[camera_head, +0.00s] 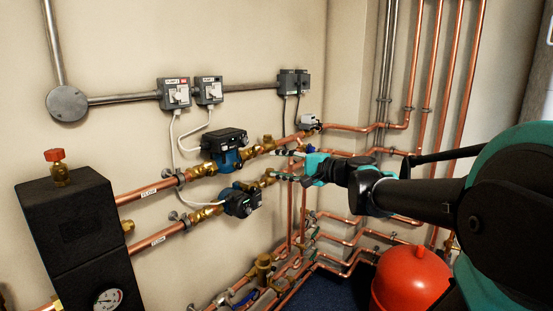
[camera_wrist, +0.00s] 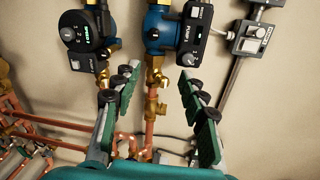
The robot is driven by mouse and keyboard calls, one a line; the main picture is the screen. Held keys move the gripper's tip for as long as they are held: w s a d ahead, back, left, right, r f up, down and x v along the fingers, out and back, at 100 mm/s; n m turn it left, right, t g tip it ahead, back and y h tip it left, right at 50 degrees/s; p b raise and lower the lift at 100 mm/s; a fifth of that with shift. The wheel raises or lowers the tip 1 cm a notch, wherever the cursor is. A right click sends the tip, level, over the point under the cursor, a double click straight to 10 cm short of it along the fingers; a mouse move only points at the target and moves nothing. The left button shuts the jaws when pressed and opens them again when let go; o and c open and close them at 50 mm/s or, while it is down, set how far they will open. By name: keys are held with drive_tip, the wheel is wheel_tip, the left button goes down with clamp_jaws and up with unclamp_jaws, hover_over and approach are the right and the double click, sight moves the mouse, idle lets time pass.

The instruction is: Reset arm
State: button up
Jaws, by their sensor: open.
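My gripper (camera_head: 284,164) reaches from the right in the head view, with its fingertips close to the brass fittings right of the pumps. In the wrist view my gripper (camera_wrist: 158,88) has its two green-padded fingers spread wide with nothing held between them. A copper pipe with a brass valve (camera_wrist: 156,103) shows between the fingers, farther off; I cannot tell how far. My arm (camera_head: 430,200) is stretched out toward the pipework.
Two blue and black pumps, upper (camera_head: 225,147) and lower (camera_head: 238,201), sit on copper pipes. Grey switch boxes (camera_head: 174,94) hang on the wall. A red vessel (camera_head: 411,278) stands below my arm. A black box (camera_head: 75,235) is at left. Vertical copper pipes (camera_head: 428,70) line the right wall.

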drive_tip(key=s+d+f+n+g+h, duration=0.2)
drive_tip(key=s+f+n+h, duration=0.15)
drive_tip(key=f, duration=0.65)
drive_tip(key=s+d+f+n+g+h, duration=0.2)
drive_tip(key=s+f, duration=0.3)
drive_tip(key=f, duration=0.6)
drive_tip(key=s+d+f+n+g+h, duration=0.2)
drive_tip(key=s+d+f+h, duration=0.6)
drive_tip(key=d+f, duration=0.5)
drive_tip(key=shift+s+f+n, duration=0.2)
drive_tip(key=shift+s+n, duration=0.45)
drive_tip(key=shift+s, duration=0.4)
drive_tip(key=shift+c, duration=0.2)
